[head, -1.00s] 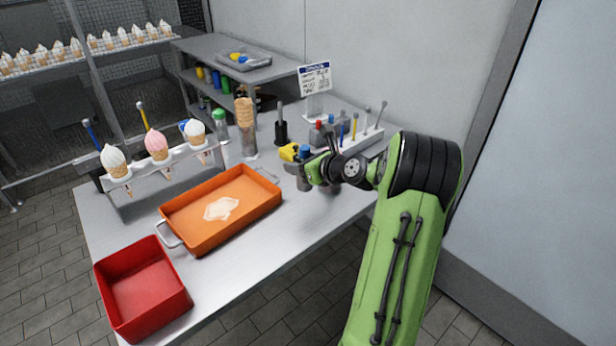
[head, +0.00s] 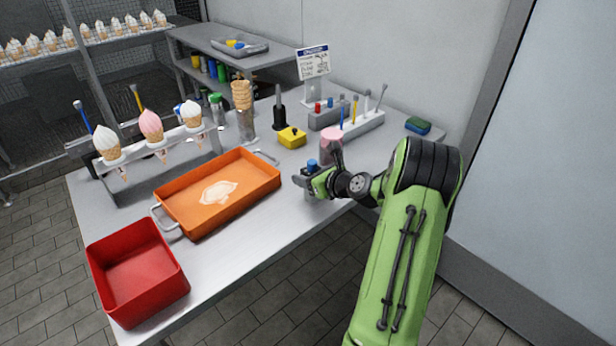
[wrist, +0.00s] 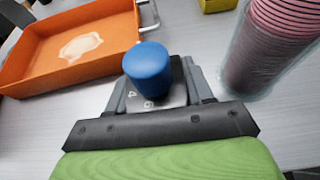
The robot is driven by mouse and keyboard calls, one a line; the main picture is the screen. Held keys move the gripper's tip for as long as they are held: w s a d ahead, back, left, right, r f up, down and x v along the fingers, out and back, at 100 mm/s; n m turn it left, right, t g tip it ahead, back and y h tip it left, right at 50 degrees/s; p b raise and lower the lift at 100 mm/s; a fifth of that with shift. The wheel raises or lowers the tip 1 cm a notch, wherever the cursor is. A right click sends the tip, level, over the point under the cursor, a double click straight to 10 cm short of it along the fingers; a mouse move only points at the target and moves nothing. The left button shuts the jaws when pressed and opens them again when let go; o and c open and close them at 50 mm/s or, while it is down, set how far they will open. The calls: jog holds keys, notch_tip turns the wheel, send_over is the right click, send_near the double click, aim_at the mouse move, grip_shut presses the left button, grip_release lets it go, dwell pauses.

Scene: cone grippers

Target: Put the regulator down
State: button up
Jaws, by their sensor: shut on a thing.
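The regulator, a grey body with a blue knob (head: 312,164), is held in my gripper (head: 313,184) over the front part of the steel table, right of the orange tray. In the wrist view the blue knob (wrist: 148,66) rises between the fingers, and dark plate with pale digits (wrist: 150,101) shows below it. My gripper (wrist: 155,98) is shut on the regulator. Its underside is hidden, so I cannot tell whether it touches the table.
The orange tray (head: 262,184) lies left of my gripper. A pink cup stack (head: 331,143) stands close behind it, near a yellow box (head: 291,137). A red bin (head: 137,272) is at front left. Bare tabletop (head: 262,218) lies between tray and front edge.

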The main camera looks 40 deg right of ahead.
jog(key=o, duration=1.2)
jog(key=shift+r, duration=0.15)
jog(key=p+v, duration=0.3)
jog(key=v, duration=0.9)
jog(key=s+a+r+n+g+y, duration=0.1)
jog(key=a+r+n+g, duration=0.2)
jog(key=a+n, duration=0.75)
jog(key=a+r+n+g+y, duration=0.15)
jog(key=a+n+g, duration=0.25)
jog(key=a+n, duration=0.7)
jog(key=s+a+r+n+h, duration=0.1)
jog(key=s+a+r+n, duration=0.1)
jog(key=s+n, duration=0.5)
jog(key=s+a+r+n+g+h, duration=0.1)
jog(key=s+a+r+n+h, duration=0.1)
jog(key=s+a+n, duration=0.3)
jog(key=s+n, duration=0.2)
jog(key=s, duration=0.2)
jog(key=shift+s+a+r, duration=0.25)
jog(key=shift+a+r, duration=0.05)
